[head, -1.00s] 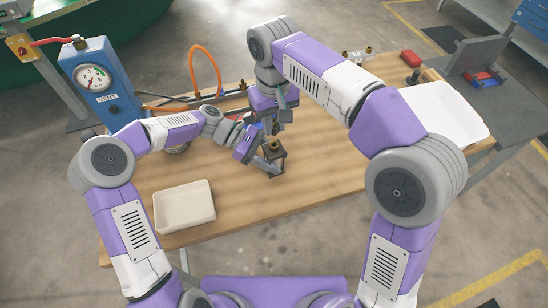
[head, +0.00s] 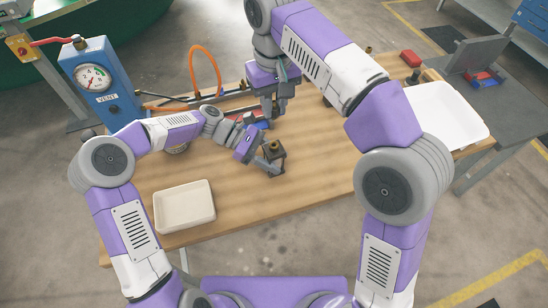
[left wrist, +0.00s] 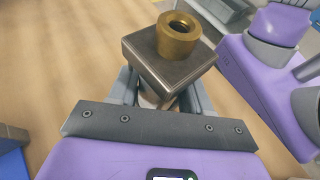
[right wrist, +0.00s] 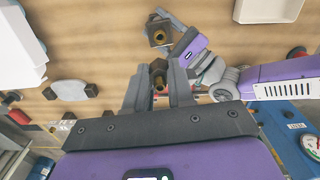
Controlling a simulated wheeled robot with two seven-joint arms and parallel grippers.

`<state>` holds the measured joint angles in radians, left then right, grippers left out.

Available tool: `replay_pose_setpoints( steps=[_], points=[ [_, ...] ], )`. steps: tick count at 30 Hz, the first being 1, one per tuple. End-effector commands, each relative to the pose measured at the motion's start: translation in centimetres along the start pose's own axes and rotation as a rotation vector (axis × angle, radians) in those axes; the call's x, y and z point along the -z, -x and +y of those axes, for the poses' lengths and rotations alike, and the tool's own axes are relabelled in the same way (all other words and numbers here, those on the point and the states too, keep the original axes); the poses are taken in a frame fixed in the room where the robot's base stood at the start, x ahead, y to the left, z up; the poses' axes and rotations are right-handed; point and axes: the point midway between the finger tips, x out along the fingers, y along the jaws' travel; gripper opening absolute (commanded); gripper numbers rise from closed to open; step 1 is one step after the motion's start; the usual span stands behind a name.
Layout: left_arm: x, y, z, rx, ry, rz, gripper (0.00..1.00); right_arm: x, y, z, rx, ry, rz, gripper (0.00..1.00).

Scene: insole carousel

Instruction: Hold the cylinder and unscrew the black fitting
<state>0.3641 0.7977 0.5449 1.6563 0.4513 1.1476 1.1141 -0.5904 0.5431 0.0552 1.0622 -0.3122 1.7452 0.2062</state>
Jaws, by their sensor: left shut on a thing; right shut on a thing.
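The cylinder shows in the left wrist view as a dark square metal end (left wrist: 165,52) topped by a hollow brass ring (left wrist: 178,38). It stands over the wooden bench in the head view (head: 274,152). My left gripper (head: 270,167) is shut on its body below the square end. My right gripper (head: 274,110) is shut on the black fitting, a small dark piece with a brass-coloured end (right wrist: 158,68) in the right wrist view. The fitting is apart from the cylinder, farther back on the bench side.
A cream tray (head: 184,228) lies at the front left of the bench, and a white tray (head: 446,112) at the right. A blue gauge box (head: 104,92) stands at the left with an orange hose (head: 215,60) nearby. The front middle bench is clear.

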Motion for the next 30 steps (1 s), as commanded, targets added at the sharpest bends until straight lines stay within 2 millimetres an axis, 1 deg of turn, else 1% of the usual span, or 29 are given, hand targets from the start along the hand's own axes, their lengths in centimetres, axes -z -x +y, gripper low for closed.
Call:
replay_pose_setpoints(
  steps=[1,2,6,7,15,19,23,30],
  points=[
    [0.0,0.0,0.0,0.001,0.0,0.0,0.02,0.0,0.0,0.0,0.0,0.0,0.0,0.0],
    [0.0,0.0,0.0,0.001,0.0,0.0,0.53,0.0,0.0,0.0,0.0,0.0,0.0,0.0],
    [0.0,0.0,0.0,0.001,0.0,0.0,0.75,0.0,0.0,0.0,0.0,0.0,0.0,0.0],
    [0.0,0.0,0.0,0.001,0.0,0.0,0.78,0.0,0.0,0.0,0.0,0.0,0.0,0.0],
    [0.0,0.1,0.0,0.0,0.0,0.0,0.78,0.0,0.0,0.0,0.0,0.0,0.0,0.0],
    [0.0,0.9,0.1,-0.003,0.0,0.001,0.78,0.0,0.0,0.0,0.0,0.0,0.001,0.0],
    [0.0,3.2,0.1,-0.006,-0.001,0.003,0.78,0.0,0.0,0.0,0.0,0.0,0.001,0.0],
    [0.1,8.3,0.1,-0.005,-0.001,0.002,0.78,0.0,0.0,0.0,0.0,0.0,0.001,0.0]
  ],
)
